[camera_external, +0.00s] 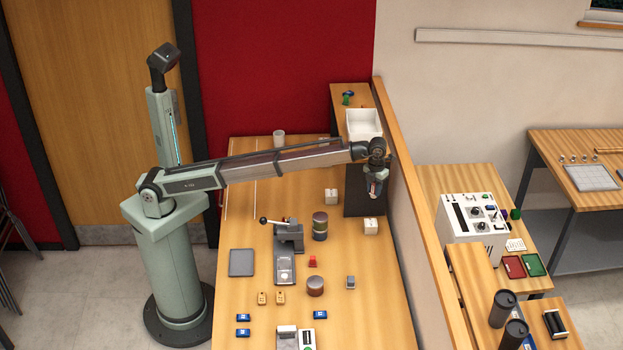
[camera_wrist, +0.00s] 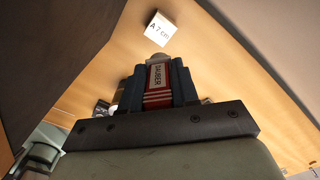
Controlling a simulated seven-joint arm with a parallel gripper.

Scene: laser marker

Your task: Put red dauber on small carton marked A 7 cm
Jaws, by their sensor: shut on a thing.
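My gripper (camera_external: 375,187) hangs at the far right of the bench, in front of the black box. It is shut on the red dauber (camera_wrist: 158,85), whose white label reads DAUBER; the dauber stands between the dark blue fingers. The small white carton marked A 7 cm (camera_wrist: 158,28) is on the wooden surface beyond the fingertips in the wrist view, apart from the dauber. In the external view, two small white cartons stand near the black box, one to its left (camera_external: 331,196) and one just in front (camera_external: 370,226); their marks are too small to read there.
The black box (camera_external: 360,207) and the wooden partition (camera_external: 396,200) are close to my gripper. A striped jar (camera_external: 320,226), a lever press (camera_external: 285,255), a red item (camera_external: 312,261) and a brown jar (camera_external: 315,286) stand on the bench. A white tray (camera_external: 364,123) is at the back.

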